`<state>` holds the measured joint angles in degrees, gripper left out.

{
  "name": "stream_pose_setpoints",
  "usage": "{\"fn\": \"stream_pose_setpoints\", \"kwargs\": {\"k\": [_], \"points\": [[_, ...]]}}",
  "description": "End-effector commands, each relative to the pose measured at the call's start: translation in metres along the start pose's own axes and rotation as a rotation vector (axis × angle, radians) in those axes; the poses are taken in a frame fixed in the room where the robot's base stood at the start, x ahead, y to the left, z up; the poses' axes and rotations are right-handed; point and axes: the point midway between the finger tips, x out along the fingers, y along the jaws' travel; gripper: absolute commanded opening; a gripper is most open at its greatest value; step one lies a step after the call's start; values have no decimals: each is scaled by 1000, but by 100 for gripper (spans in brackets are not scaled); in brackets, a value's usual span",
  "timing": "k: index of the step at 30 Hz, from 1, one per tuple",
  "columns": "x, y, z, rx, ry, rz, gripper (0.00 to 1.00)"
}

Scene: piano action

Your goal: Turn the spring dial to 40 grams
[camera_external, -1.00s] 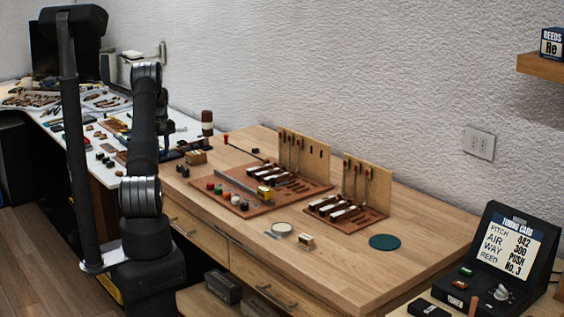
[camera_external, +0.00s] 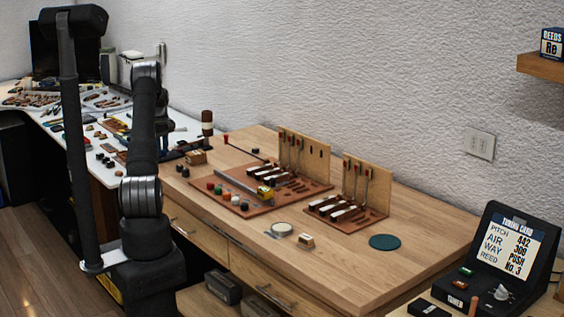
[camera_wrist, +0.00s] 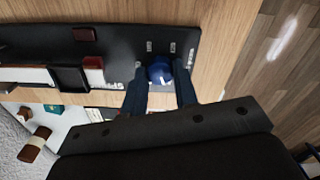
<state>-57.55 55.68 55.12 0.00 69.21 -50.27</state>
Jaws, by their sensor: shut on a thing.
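In the wrist view, a round blue knob (camera_wrist: 159,68), which I take as the spring dial, sits near the end of a long black base (camera_wrist: 120,42). My gripper (camera_wrist: 161,82) is over the base with its two dark fingers on either side of the knob, shut on it. Small pale labels (camera_wrist: 172,47) stand on the base around the knob. They are too small to read, and I cannot make out a pointer or the dial's setting. In the external view my arm hides the knob and gripper.
In the wrist view, dark red blocks (camera_wrist: 86,34) sit on the base and bare wood lies beyond it. In the external view, a brown board with key models (camera_external: 240,205), a dark green disc (camera_external: 384,242) and a tuning card box (camera_external: 505,262) stand farther right.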

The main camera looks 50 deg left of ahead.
Motion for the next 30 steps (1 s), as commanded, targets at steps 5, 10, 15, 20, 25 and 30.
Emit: {"fn": "stream_pose_setpoints", "kwargs": {"k": [5,10,15,20,25,30], "points": [[-1,0,0,1,1,2,4],[-1,0,0,1,1,1,49],[0,0,0,1,1,1,49],[-3,0,0,1,1,1,49],[-25,1,-1,1,3,4,49],[-65,1,-1,1,4,5,49]]}}
